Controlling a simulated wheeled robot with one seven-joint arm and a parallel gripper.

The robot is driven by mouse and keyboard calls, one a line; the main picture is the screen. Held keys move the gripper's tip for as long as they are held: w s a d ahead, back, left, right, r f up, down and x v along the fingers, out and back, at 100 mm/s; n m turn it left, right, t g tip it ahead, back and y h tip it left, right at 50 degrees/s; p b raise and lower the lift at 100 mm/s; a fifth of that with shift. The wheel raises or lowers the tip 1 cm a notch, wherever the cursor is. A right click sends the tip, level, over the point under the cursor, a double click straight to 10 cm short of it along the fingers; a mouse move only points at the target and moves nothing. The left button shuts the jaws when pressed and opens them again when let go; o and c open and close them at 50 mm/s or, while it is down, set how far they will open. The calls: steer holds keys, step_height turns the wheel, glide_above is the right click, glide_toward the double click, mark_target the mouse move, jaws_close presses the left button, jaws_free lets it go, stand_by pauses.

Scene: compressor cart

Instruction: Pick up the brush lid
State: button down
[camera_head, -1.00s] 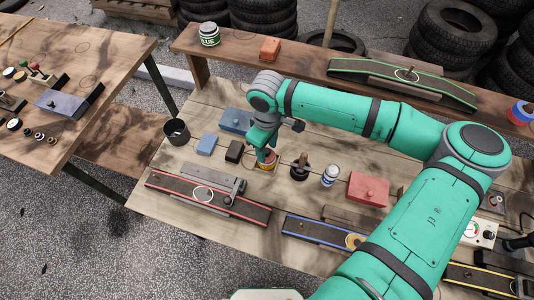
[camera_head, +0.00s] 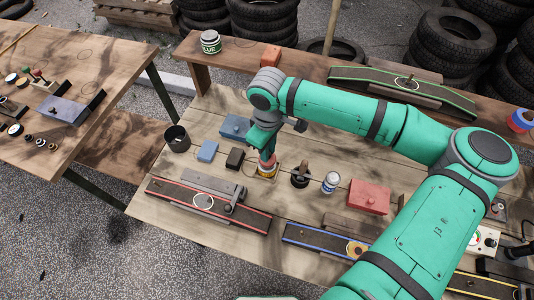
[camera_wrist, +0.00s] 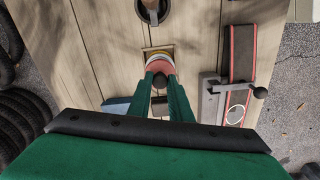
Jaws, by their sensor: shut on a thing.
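The brush lid (camera_wrist: 160,67) is a round reddish cap with a dark knob. My gripper (camera_wrist: 160,82) is shut on this knob, with a green finger on each side in the wrist view. The lid is at a small red and yellow can (camera_head: 267,171) on the wooden bench. In the head view my gripper (camera_head: 267,156) is directly above the can and hides much of the lid. The can's pale rim shows below the lid. I cannot tell how wide any gap between lid and can is.
A dark round-based tool (camera_head: 300,177), a white and blue can (camera_head: 330,182) and a red box (camera_head: 369,196) stand to the right. A black box (camera_head: 235,158), a blue block (camera_head: 207,150) and a black cup (camera_head: 177,138) are to the left. A red-edged track (camera_head: 210,204) lies in front.

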steer(key=s+d+r, duration=0.1)
steer(key=s+r, duration=0.9)
steer(key=s, duration=0.4)
steer(key=c, duration=2.4)
jaws_free()
jaws_close()
steer(key=shift+w, duration=0.1)
